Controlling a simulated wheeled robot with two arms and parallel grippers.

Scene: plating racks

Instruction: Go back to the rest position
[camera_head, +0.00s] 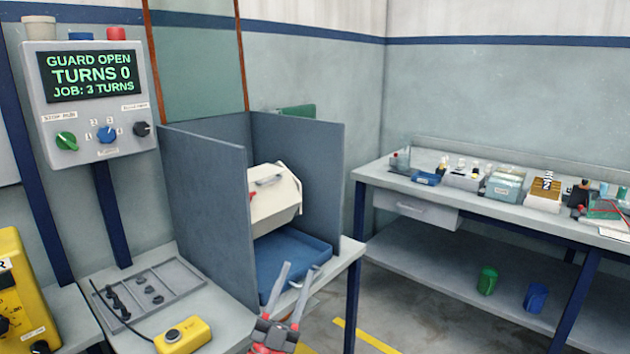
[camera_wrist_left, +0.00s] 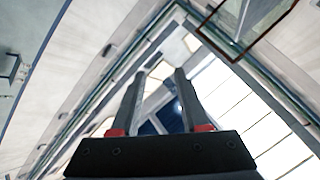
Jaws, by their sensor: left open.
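My left gripper (camera_head: 292,287) shows at the bottom middle of the head view, in front of the guarded booth. Its two grey fingers point up and stand apart, with nothing between them. In the left wrist view the same gripper (camera_wrist_left: 158,80) is open and empty, with the ceiling and upper walls behind it. My right gripper is not in view.
A grey-walled booth (camera_head: 215,210) holds a cream barrel (camera_head: 275,200) above a blue tray (camera_head: 290,262). A control panel (camera_head: 95,100) reads "GUARD OPEN, TURNS 0". A yellow button box (camera_head: 183,335) sits front left.

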